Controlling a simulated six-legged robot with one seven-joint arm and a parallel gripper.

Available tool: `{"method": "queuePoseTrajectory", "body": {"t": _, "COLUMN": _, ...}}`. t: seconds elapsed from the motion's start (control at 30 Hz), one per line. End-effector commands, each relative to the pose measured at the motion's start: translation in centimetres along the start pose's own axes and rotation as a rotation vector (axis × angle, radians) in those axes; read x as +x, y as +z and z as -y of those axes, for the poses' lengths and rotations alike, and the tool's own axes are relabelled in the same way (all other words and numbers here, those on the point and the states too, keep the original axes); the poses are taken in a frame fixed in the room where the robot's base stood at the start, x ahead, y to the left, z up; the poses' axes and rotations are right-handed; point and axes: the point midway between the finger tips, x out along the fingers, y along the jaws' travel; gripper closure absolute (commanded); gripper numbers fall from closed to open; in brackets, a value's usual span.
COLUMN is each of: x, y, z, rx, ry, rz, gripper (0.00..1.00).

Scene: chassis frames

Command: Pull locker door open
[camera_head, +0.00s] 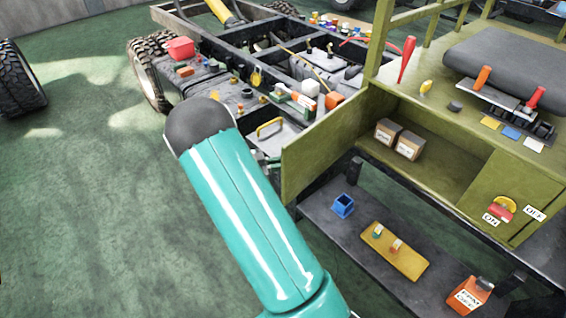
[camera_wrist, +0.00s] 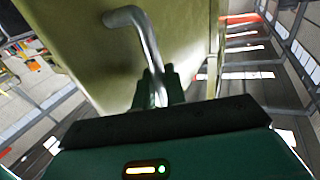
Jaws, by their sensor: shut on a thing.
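The olive-green locker door (camera_head: 322,143) stands swung outward from the left side of the locker opening, showing the shelf inside. In the wrist view, the door's flat face (camera_wrist: 85,50) fills the upper left. A bent silver handle (camera_wrist: 143,38) runs down from it. My gripper (camera_wrist: 158,90) is shut on the lower part of this handle, its dark green fingers on either side. In the head view, my teal arm reaches up to the left of the door, and my gripper is mostly hidden behind it.
Two cardboard boxes (camera_head: 408,145) sit inside the locker (camera_head: 440,178). Below is a dark shelf (camera_head: 345,240) with a blue container (camera_head: 343,206), a yellow board (camera_head: 395,255) and an orange box (camera_head: 470,296). A cluttered chassis frame (camera_head: 190,38) stands behind. Green floor (camera_head: 90,200) is clear at left.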

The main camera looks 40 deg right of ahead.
Motion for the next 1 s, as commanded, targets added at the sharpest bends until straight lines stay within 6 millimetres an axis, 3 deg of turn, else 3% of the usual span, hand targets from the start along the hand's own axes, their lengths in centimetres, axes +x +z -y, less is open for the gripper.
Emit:
{"method": "queuePoseTrajectory", "body": {"t": 0.43, "x": 0.0, "y": 0.0, "z": -0.1, "rx": -0.002, "ry": 0.001, "rz": 0.001, "gripper": 1.0}}
{"method": "queuePoseTrajectory", "body": {"t": 0.47, "x": 0.0, "y": 0.1, "z": -0.1, "rx": -0.001, "ry": 0.001, "rz": 0.001, "gripper": 0.82}}
{"method": "queuePoseTrajectory", "body": {"t": 0.53, "x": -0.1, "y": 0.1, "z": -0.1, "rx": -0.001, "ry": 0.0, "rz": 0.001, "gripper": 0.71}}
{"method": "queuePoseTrajectory", "body": {"t": 0.83, "x": -0.3, "y": 0.1, "z": 0.1, "rx": -0.001, "ry": 0.0, "rz": 0.002, "gripper": 0.71}}
{"method": "queuePoseTrajectory", "body": {"t": 1.0, "x": -2.0, "y": 0.1, "z": 0.1, "rx": -0.001, "ry": -0.003, "rz": 0.002, "gripper": 0.71}}
